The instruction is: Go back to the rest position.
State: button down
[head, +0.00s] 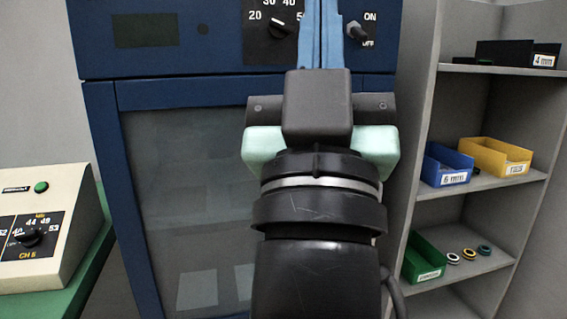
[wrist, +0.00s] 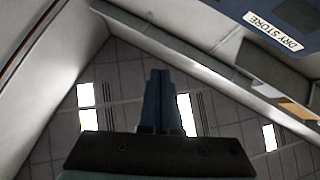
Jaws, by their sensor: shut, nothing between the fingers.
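My gripper (head: 321,12) points up in the head view, its two blue fingers together with nothing between them. The fingers overlap the blue cabinet's control panel (head: 200,40), between a dial (head: 282,27) and an ON/OFF switch (head: 358,32). I cannot tell how far they are from the panel. In the wrist view the shut fingers (wrist: 160,78) stand against a tiled ceiling with bright lights.
A grey shelf unit (head: 420,130) on the right holds a blue bin (head: 446,166), a yellow bin (head: 495,157), a green bin (head: 424,258) and several small rings. A beige console (head: 50,225) sits on a green surface at left. A DRY STORE label (wrist: 273,31) shows in the wrist view.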

jog(key=s+a+y, duration=0.3)
jog(key=s, duration=0.2)
notch_tip(320, 180, up, 22)
jog(key=p, duration=2.2)
jog(key=shift+w, duration=0.2)
jog(key=shift+f, duration=0.1)
